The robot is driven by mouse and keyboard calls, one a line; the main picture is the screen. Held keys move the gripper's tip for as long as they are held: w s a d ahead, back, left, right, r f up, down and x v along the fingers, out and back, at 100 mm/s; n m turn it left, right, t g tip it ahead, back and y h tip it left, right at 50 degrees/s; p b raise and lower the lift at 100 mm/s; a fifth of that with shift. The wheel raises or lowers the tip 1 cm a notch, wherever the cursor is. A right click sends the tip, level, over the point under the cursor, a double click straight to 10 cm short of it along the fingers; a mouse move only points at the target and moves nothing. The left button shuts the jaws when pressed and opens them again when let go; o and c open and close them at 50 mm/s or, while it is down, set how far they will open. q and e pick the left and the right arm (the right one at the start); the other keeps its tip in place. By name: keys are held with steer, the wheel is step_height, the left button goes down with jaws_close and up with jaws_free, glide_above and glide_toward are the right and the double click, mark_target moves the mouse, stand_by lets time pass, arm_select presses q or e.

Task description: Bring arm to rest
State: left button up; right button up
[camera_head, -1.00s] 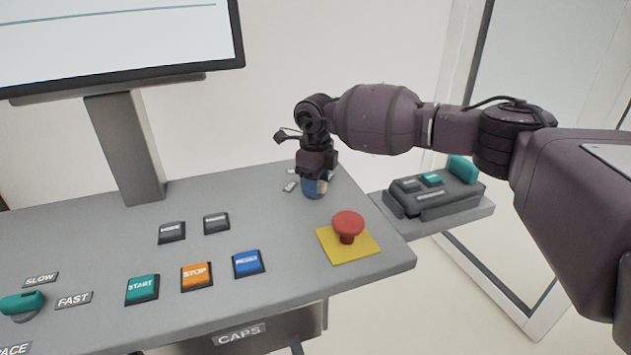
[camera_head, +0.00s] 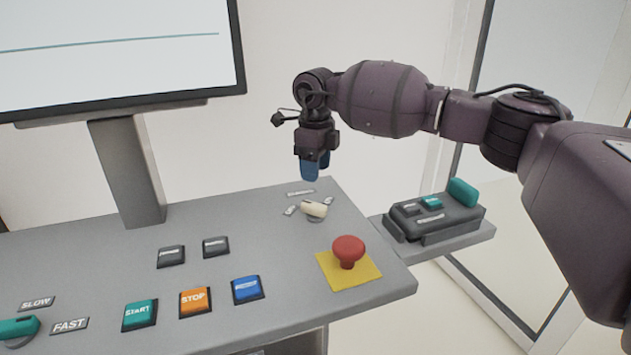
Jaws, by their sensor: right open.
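My right arm comes in from the right. Its gripper (camera_head: 314,170) has blue fingertips that point down. It hangs above the back right of the grey console (camera_head: 90,240), apart from the panel. Below it is a cream rotary knob (camera_head: 313,209) with small labels around it. The gripper is open, and I see nothing held in it. My left gripper is not in view.
A red emergency button (camera_head: 348,250) on a yellow plate stands at the front right of the console. Start, stop and blue buttons (camera_head: 247,289) line the front. A monitor (camera_head: 120,50) rises at the back left. A dark control box (camera_head: 435,216) sits on a side shelf.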

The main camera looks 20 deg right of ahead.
steer(key=shift+r, duration=0.35)
steer(key=shift+r, duration=0.1)
